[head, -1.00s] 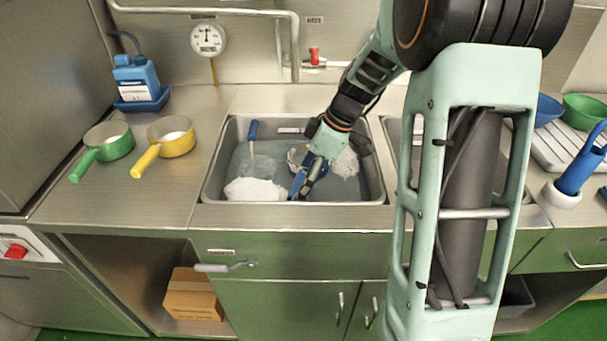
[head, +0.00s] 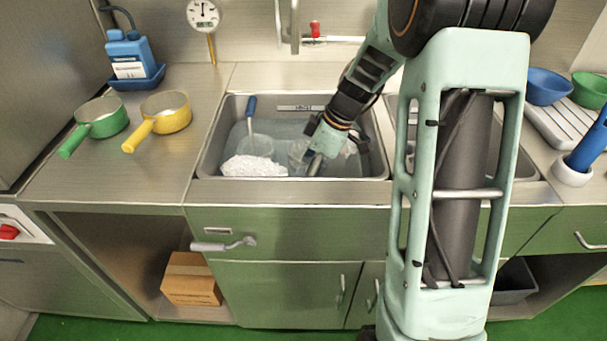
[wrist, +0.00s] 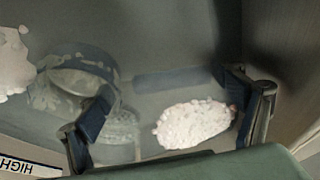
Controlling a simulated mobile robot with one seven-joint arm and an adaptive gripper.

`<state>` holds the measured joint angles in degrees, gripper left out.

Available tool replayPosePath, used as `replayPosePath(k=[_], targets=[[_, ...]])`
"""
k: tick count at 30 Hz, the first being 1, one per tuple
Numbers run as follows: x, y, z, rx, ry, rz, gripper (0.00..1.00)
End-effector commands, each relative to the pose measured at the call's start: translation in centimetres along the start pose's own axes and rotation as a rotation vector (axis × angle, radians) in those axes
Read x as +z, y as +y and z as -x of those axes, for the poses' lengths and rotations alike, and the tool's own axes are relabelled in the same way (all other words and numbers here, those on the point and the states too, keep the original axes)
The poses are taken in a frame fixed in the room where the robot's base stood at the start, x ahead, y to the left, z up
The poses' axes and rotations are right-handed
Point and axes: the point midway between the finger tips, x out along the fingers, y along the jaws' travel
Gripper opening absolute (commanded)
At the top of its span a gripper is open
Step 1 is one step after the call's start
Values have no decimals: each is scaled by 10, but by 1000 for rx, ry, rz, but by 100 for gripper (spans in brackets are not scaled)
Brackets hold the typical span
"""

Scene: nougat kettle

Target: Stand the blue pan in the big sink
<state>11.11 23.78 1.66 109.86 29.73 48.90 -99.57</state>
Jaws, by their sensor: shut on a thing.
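The big sink (head: 203,165) holds cloudy water. A round pan that I take to be the blue pan (wrist: 80,78) lies under the water in the wrist view, its colour dulled. A dark blue bar, which looks like its handle (wrist: 165,78), stretches right from it between my fingers. My gripper (head: 312,172) is down in the sink, its fingertips hard to see in the head view. It also shows in the wrist view (wrist: 168,112) and is shut on the blue pan, though the contact itself is not clear. I cannot tell whether the pan touches the sink floor.
White foam (head: 253,166) floats at the left front of the sink. A blue-handled tool (head: 250,113) leans at the back left. Green (head: 100,117) and yellow pans (head: 166,112) stand on the left counter. A second basin lies right, partly behind my arm.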

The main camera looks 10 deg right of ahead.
Motion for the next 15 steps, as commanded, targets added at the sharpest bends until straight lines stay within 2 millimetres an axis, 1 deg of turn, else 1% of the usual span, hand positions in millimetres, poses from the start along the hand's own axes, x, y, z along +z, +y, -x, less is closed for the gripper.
replayPosePath(k=[8, 15], targets=[[-1, 1, 1, 3, 1, 1, 34], [1, 1, -2, 3, 1, 1, 34]])
